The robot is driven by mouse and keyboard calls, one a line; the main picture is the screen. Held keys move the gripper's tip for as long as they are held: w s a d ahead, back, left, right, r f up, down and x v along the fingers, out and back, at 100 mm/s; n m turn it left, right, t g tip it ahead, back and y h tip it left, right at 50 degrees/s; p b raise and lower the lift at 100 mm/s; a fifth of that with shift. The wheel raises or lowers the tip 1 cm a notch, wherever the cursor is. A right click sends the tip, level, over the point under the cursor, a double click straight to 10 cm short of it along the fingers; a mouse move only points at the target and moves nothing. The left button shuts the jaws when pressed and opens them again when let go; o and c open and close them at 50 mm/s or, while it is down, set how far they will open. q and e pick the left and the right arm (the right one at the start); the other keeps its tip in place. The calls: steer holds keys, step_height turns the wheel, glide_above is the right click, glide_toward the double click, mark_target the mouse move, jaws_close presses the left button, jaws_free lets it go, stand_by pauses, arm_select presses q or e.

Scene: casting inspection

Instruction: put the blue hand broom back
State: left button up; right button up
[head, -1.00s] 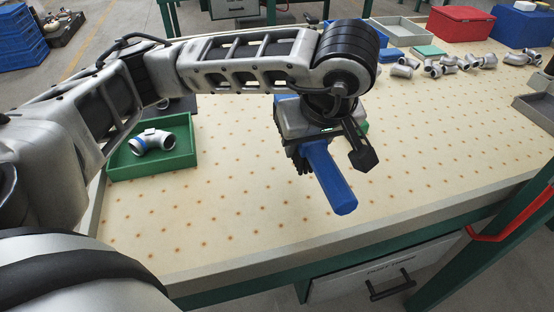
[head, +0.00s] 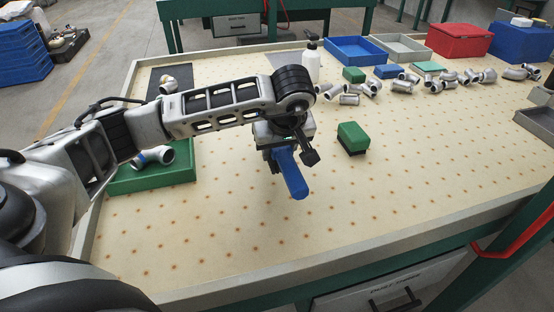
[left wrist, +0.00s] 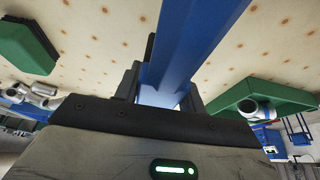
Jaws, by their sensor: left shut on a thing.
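My left gripper (head: 284,152) is shut on the blue hand broom (head: 292,176) and holds it over the front middle of the table. The broom's blue handle sticks out toward the front of the table; its far end is hidden by the gripper and arm. In the left wrist view the blue handle (left wrist: 195,45) runs up from between the dark fingers (left wrist: 160,82). My right gripper is not in view.
A green tray (head: 160,180) with a metal pipe fitting is at the left. Bottle (head: 311,64), blue tray (head: 356,50), red box (head: 459,41) and several fittings stand behind. The front right tabletop is clear.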

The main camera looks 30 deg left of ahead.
mark_target(277, 162)
arm_select(q)
steer(key=shift+w+a+f, duration=0.25)
steer(key=shift+a+f, duration=0.05)
steer(key=shift+f, duration=0.1)
steer(key=f, duration=0.3)
steer(key=shift+w+a+p, duration=0.1)
steer(key=shift+a+p, duration=0.1)
steer(key=shift+p, duration=0.1)
steer(key=shift+f, duration=0.3)
steer(key=o, duration=0.5)
steer(key=shift+f+b, duration=0.1)
steer(key=shift+b, duration=0.2)
steer(key=o, duration=0.4)
steer(key=shift+o, duration=0.2)
